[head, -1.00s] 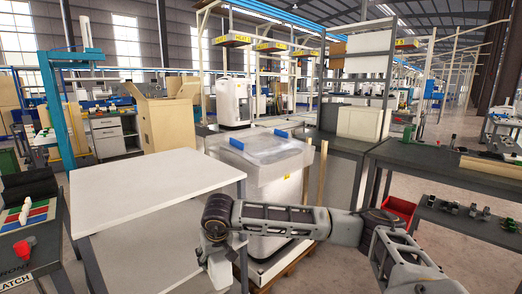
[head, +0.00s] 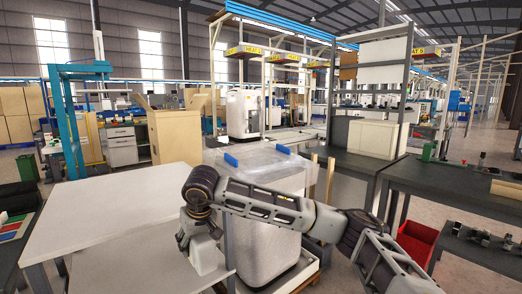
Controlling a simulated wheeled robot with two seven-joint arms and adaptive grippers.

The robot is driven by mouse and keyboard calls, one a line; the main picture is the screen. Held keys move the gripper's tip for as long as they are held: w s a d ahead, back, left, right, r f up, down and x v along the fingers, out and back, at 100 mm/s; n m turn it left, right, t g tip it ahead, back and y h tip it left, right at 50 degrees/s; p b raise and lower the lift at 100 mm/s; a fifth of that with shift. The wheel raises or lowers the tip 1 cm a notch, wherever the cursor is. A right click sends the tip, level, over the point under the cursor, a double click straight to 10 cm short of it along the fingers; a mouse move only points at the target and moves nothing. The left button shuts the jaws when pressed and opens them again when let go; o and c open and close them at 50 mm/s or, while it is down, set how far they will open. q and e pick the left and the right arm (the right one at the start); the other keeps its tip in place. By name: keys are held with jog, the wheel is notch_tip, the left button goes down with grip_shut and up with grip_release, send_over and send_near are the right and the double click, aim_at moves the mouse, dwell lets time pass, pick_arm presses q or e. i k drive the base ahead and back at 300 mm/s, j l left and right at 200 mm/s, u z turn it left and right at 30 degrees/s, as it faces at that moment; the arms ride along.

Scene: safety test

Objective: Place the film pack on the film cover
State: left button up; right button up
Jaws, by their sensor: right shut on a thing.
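A wrapped stack stands in the middle of the head view, with a translucent film cover (head: 268,166) over its top. My right arm reaches in from the lower right, across the front of the stack. My right gripper (head: 199,245) points down, left of the stack and above the white tabletop's right edge. It is shut on a pale block (head: 208,261), apparently the film pack. The fingertips are small and partly hidden. My left gripper is out of view.
A white table (head: 95,215) stands at the left. Dark workbenches (head: 430,185) and a red bin (head: 417,240) are at the right. A cardboard box (head: 175,135) and a white machine (head: 243,112) stand behind. The tabletop's visible middle is clear.

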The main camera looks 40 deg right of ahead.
aim_at(259, 156)
jog(key=l+u, duration=0.1)
jog(key=l, duration=1.25)
jog(key=k+l+u, duration=0.15)
jog(key=l, duration=0.5)
jog(key=l+u, duration=0.1)
jog(key=l, duration=0.55)
jog(key=k+l, duration=0.15)
jog(key=l, duration=0.5)
jog(key=i+u, duration=0.05)
